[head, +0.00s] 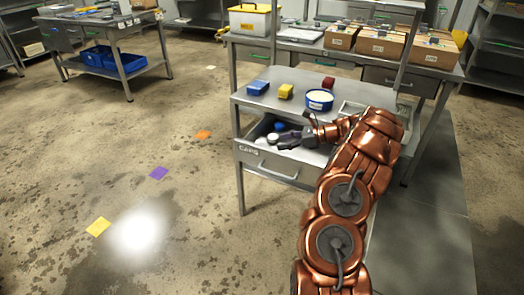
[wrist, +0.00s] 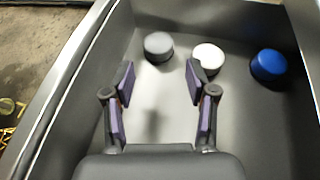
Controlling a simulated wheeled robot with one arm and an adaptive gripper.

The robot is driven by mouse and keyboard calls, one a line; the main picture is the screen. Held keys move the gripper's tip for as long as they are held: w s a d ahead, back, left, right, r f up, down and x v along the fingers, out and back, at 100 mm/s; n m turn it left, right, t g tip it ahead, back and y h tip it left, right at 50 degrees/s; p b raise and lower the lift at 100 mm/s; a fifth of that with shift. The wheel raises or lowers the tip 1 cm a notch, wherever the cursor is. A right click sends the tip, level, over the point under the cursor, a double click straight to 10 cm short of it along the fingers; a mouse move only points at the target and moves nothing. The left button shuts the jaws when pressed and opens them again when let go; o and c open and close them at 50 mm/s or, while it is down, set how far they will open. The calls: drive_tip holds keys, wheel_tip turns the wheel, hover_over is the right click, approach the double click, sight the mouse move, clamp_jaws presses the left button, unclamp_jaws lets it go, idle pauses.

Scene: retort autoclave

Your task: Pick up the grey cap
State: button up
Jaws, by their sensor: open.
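The grey cap (wrist: 159,46) lies on the floor of the open drawer, at the left of a row of caps in the wrist view. A white cap (wrist: 208,58) lies just right of it, and a blue cap (wrist: 269,66) further right. My gripper (wrist: 158,75) is open and empty, with the grey cap beyond its fingertips and between their lines. In the head view my gripper (head: 280,140) reaches into the drawer marked CAPS (head: 275,168). The white cap (head: 273,138) and blue cap (head: 280,126) show there; I cannot clearly make out the grey cap.
The drawer walls (wrist: 70,80) rise close on the left and far side. Cardboard boxes (head: 385,43) stand on the bench behind.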

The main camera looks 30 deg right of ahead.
sight(266, 145)
drive_tip(key=x, duration=0.2)
drive_tip(key=shift+w+a, duration=0.2)
drive_tip(key=shift+a, duration=0.15)
drive_tip(key=x, duration=0.5)
drive_tip(key=shift+s+d+f, duration=0.1)
drive_tip(key=shift+s+f, duration=0.05)
drive_tip(key=shift+f, duration=0.25)
drive_tip(key=c, duration=0.7)
